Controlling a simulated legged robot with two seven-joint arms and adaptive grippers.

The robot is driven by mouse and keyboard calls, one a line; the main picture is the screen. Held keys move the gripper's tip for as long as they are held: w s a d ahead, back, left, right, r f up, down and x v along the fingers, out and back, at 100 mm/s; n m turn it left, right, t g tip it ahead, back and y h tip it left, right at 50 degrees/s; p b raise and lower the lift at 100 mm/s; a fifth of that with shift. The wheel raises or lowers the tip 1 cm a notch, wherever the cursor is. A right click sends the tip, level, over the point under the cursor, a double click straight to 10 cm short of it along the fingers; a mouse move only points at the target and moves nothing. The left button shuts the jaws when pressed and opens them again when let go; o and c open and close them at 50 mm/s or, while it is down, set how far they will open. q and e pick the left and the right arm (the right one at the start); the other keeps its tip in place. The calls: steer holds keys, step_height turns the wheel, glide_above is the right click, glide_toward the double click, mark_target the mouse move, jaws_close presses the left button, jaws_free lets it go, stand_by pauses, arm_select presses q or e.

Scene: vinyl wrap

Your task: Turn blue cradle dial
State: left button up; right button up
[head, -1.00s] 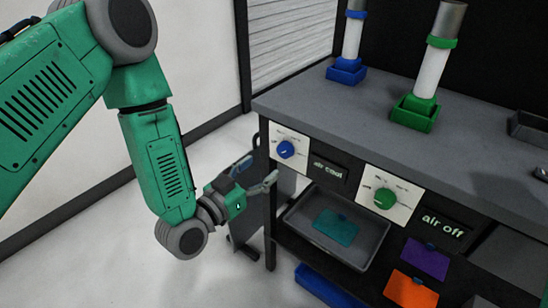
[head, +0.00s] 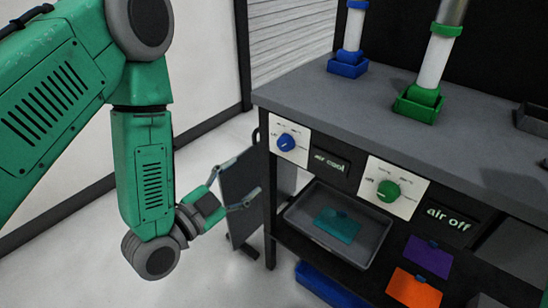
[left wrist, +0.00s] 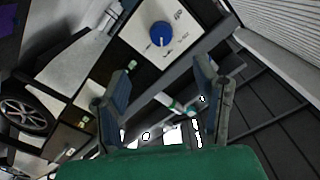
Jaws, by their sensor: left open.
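The blue dial (head: 286,141) sits on a white panel at the left end of the bench front. The blue cradle (head: 347,68) stands on the bench top above it and holds an upright white tube. My left gripper (head: 249,174) is open and empty, left of the bench front and lower than the blue dial, apart from it. In the left wrist view, the blue dial (left wrist: 161,34) shows beyond and between the two spread fingers (left wrist: 167,75), with a pale pointer mark on its face. My right gripper is not in view.
A green dial (head: 388,190) and a green cradle (head: 417,104) are farther right. A display reading "air cool" (head: 331,163) is beside the blue dial; another reads "air off" (head: 449,219). A grey tray (head: 372,251) juts out below. Open floor lies left of the bench.

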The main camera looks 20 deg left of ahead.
mark_target(282, 147)
arm_select(q)
steer(key=shift+m, duration=0.9)
steer(key=b+x, duration=0.2)
steer(key=x, duration=1.1)
steer(key=shift+w, duration=0.25)
steer(key=shift+c, duration=0.4)
steer(key=c, duration=1.1)
steer(key=shift+o, duration=0.3)
